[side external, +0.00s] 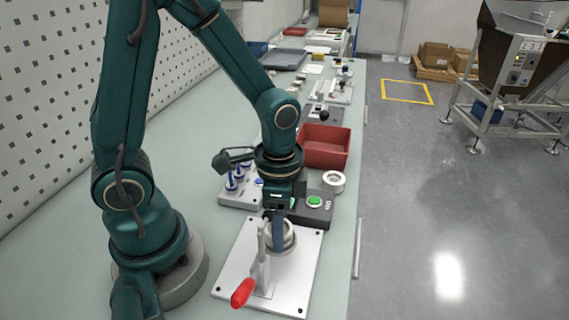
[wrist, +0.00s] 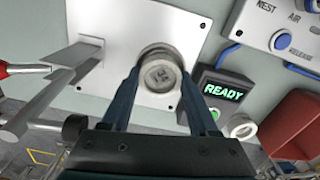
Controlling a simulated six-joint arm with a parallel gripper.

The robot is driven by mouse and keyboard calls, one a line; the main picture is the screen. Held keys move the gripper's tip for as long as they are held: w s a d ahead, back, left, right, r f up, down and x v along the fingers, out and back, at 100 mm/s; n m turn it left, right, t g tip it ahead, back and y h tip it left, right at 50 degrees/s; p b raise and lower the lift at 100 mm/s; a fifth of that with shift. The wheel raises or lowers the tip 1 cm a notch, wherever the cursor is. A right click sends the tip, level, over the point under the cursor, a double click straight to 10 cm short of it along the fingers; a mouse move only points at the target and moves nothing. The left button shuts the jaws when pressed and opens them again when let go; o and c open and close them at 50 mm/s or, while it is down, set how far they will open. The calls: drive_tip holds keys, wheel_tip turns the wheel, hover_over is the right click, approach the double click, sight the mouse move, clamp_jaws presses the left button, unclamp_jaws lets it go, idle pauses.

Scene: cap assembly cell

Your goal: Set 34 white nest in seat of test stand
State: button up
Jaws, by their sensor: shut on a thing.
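The white nest (wrist: 162,75) is a round, pale grey-white piece with a mark on its face that I cannot read surely. My gripper (wrist: 160,84) is shut on it, one finger on each side. In the side view my gripper (side external: 279,217) points down over the round seat of the test stand (side external: 232,274). The stand is a white plate with a lever clamp and red handle (side external: 243,292). The nest is at or just above the seat; the fingers and nest hide the seat, so I cannot tell whether it touches bottom.
A dark box with a green button (side external: 314,201) stands just behind the plate; its display reads READY (wrist: 223,91). A loose white ring (side external: 334,181) lies beside it. The clamp stands close beside my gripper.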

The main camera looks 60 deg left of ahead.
drive_tip(key=o, duration=1.4)
drive_tip(key=shift+o, duration=0.2)
wheel_tip(320, 180, up, 5)
drive_tip(key=shift+w+r, duration=0.15)
drive_tip(key=shift+r, duration=0.2)
drive_tip(key=s+r+n+t, duration=0.4)
drive_tip(key=r+n+t, duration=0.1)
drive_tip(key=r+n, duration=0.2)
drive_tip(key=shift+a+r+t, duration=0.3)
drive_tip(key=shift+a+r, duration=0.1)
